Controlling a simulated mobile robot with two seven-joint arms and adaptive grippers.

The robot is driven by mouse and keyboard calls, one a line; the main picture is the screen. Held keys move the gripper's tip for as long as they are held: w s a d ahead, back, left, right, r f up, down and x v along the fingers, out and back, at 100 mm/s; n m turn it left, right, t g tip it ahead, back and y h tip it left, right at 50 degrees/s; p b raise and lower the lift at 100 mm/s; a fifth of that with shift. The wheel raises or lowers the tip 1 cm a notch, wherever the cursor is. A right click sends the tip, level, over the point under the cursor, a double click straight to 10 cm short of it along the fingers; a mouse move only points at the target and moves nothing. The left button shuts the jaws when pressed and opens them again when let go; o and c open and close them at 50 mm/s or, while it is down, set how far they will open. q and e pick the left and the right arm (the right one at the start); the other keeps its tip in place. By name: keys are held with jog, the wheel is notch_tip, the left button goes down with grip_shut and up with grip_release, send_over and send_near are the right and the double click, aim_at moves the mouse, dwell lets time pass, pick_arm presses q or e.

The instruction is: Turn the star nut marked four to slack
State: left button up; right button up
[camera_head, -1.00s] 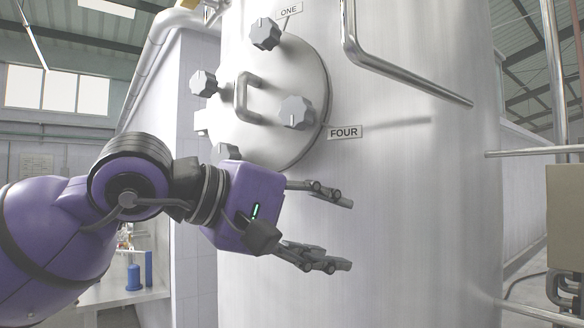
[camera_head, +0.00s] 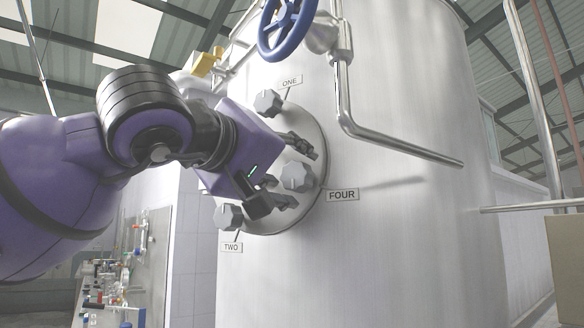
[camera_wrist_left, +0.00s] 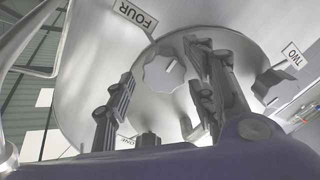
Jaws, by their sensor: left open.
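The star nut marked four (camera_head: 297,177) is a grey lobed knob on the round steel hatch (camera_head: 322,150), beside the FOUR label (camera_head: 342,195). My left gripper (camera_head: 304,178) is open and empty, with one finger above this nut and one below it in the head view. In the left wrist view the nut (camera_wrist_left: 163,74) shows in the gap between the two fingers (camera_wrist_left: 162,64). I cannot tell whether the fingers touch it. My right gripper is not in view.
Star nut one (camera_head: 268,102) and star nut two (camera_head: 229,216) sit on the hatch rim. A bent steel pipe (camera_head: 385,145) runs right of the hatch, and a blue handwheel (camera_head: 288,28) is above. The tank wall (camera_head: 400,250) below right is clear.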

pick_arm(q)
jog(key=shift+w+d, duration=0.2)
jog(key=shift+w, duration=0.15)
jog(key=c, duration=1.1)
